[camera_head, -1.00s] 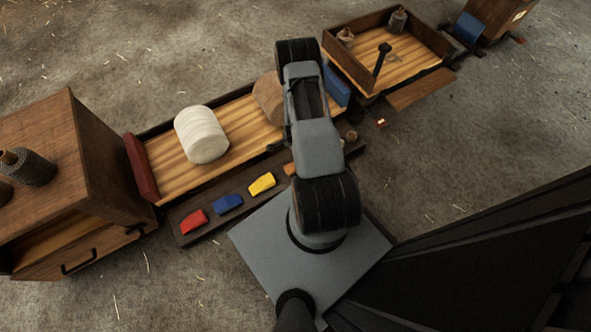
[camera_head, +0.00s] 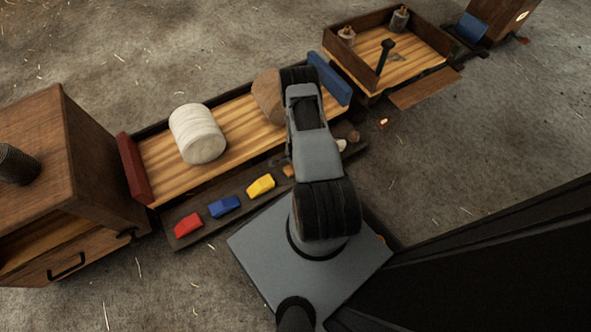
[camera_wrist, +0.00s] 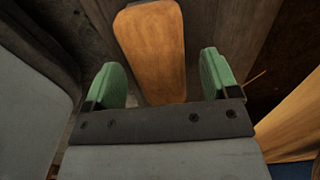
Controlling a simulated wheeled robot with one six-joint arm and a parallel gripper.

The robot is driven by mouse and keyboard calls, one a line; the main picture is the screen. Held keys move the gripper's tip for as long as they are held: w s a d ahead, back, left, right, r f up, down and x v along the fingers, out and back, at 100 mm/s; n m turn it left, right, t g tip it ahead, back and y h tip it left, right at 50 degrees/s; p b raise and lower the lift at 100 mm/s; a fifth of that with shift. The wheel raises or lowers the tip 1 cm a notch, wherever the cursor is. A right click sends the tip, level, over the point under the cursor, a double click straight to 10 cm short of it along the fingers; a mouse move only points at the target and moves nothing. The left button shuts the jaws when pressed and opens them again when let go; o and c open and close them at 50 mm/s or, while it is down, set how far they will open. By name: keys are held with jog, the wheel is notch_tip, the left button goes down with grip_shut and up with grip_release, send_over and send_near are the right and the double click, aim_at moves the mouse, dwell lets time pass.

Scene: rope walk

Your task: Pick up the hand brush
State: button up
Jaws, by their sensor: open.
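A long orange-brown wooden piece, which looks like the back or handle of the hand brush (camera_wrist: 152,50), lies between and beyond my gripper's fingers in the wrist view. No bristles show. My gripper (camera_wrist: 163,82) is open, its two green fingertips apart on either side of the near end of the wood, with nothing clasped. In the head view a small orange-brown end, probably the same brush (camera_head: 288,171), shows on the dark low board beside my arm. My arm hides the rest of it and my gripper there.
A wooden tray (camera_head: 220,161) holds a white roll (camera_head: 197,134) and a brown rounded piece (camera_head: 267,97). Red (camera_head: 187,223), blue (camera_head: 224,206) and yellow (camera_head: 260,186) blocks sit on the dark board (camera_head: 206,231). A cabinet (camera_head: 98,170) stands at left; a second tray (camera_head: 437,66) is at upper right.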

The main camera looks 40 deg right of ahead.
notch_tip(320, 180, down, 2)
jog(key=shift+f+b, duration=0.25)
jog(key=shift+b, duration=0.1)
jog(key=c, duration=1.1)
jog(key=shift+r, duration=0.2)
